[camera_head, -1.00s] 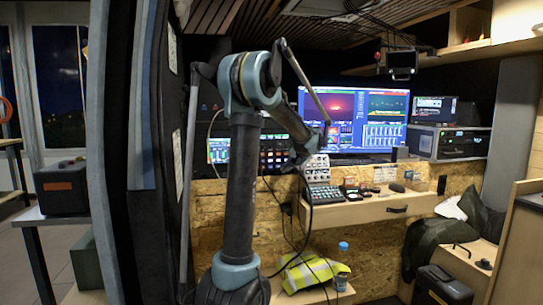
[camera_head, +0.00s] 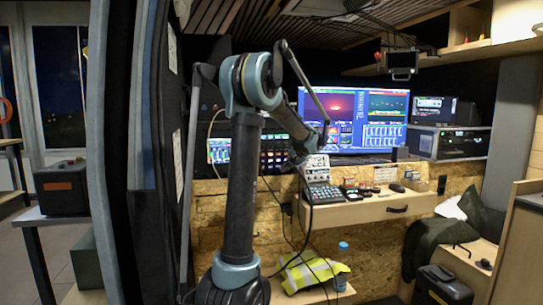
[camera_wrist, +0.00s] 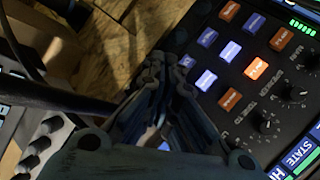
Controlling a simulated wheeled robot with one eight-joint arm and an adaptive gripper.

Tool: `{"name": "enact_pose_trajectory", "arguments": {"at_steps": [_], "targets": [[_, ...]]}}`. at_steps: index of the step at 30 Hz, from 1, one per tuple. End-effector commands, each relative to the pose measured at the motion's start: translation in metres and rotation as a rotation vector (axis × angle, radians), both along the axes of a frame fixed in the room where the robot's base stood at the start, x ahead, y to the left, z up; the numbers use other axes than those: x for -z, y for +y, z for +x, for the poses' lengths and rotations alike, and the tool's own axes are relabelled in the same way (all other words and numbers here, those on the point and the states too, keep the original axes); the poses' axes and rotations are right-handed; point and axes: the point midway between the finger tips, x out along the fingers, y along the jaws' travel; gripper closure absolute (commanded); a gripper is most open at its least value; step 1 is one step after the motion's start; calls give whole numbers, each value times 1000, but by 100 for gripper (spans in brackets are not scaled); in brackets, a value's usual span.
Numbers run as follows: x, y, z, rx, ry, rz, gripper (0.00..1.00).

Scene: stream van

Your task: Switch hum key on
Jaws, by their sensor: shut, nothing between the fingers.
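In the wrist view a dark key panel (camera_wrist: 213,117) fills the right side, with rows of orange keys (camera_wrist: 229,99) and blue-violet keys (camera_wrist: 206,79). One orange key (camera_wrist: 256,68) glows brighter than the others. The key lettering is too small to read, so I cannot tell which is the hum key. My gripper (camera_wrist: 170,72) is shut and empty, its tips at the panel's left-hand keys and hiding part of them. I cannot tell whether the tips touch a key. In the head view the panel (camera_head: 273,160) is partly behind my arm.
Black knobs (camera_wrist: 265,122) stand beside the keys. A label strip reads "STATE" (camera_wrist: 300,152). A grey mixer with pale knobs (camera_head: 317,168) sits right of my arm's end, above a wooden drawer (camera_head: 380,210). Large screens (camera_head: 355,115) stand behind. A dark cable (camera_wrist: 60,95) crosses the wrist view.

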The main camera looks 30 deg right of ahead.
Motion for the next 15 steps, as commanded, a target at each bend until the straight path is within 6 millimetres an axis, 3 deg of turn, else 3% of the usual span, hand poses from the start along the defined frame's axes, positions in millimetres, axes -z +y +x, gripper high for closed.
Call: {"name": "enact_pose_trajectory", "arguments": {"at_steps": [15], "targets": [[0, 3, -11, 0, 0, 0, 100]]}}
